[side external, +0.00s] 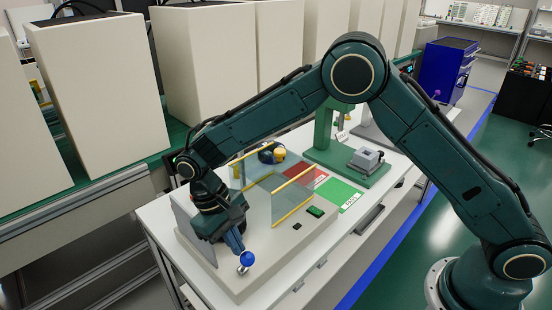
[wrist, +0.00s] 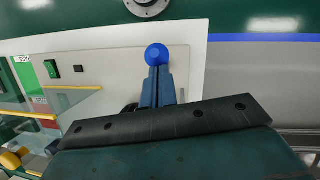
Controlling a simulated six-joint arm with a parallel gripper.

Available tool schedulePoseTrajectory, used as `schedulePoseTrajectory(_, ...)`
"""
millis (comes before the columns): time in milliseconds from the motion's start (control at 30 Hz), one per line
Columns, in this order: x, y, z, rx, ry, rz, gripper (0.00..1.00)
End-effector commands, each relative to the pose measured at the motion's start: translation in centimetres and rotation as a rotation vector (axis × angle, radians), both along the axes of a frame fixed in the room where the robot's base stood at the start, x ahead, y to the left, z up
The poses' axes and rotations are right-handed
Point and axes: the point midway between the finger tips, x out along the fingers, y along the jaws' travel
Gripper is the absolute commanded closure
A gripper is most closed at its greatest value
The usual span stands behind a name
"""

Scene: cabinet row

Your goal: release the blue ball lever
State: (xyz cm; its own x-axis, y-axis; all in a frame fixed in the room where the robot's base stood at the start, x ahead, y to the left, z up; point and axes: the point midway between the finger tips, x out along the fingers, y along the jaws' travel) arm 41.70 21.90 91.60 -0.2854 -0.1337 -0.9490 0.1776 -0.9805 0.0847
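The blue ball lever (side external: 247,259) is at the front left corner of the pale fixture board. A short bit of metal shows just under the ball. My gripper (side external: 238,243) reaches down to it from the upper left. In the wrist view the blue ball (wrist: 156,54) sits right at the tips of my gripper's two fingers (wrist: 159,72). The fingers lie close together, and the ball shows beyond their tips. My gripper looks shut on the lever at its ball. The fingers hide the contact itself and most of the lever's stem.
Clear panels with yellow rails (side external: 292,204) stand on the board near my gripper. A green switch (side external: 316,211) is at the right. Behind are a yellow and black object (side external: 272,153), red and green pads (side external: 340,194) and a green press stand (side external: 325,155). Large cream cabinets (side external: 98,90) line the back.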

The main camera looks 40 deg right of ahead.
Motion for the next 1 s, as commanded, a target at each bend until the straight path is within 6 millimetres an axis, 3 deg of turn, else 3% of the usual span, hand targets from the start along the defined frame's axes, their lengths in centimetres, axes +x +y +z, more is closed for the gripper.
schedulePoseTrajectory(33,0.0,-0.4,-1.1,-0.008,0.004,-0.012,1.00)
schedulePoseTrajectory(467,1.1,-0.2,-0.2,-0.008,0.002,-0.014,1.00)
schedulePoseTrajectory(767,3.3,0.7,1.9,-0.001,-0.002,-0.004,1.00)
schedulePoseTrajectory(1000,4.3,1.3,6.2,0.001,-0.004,-0.001,1.00)
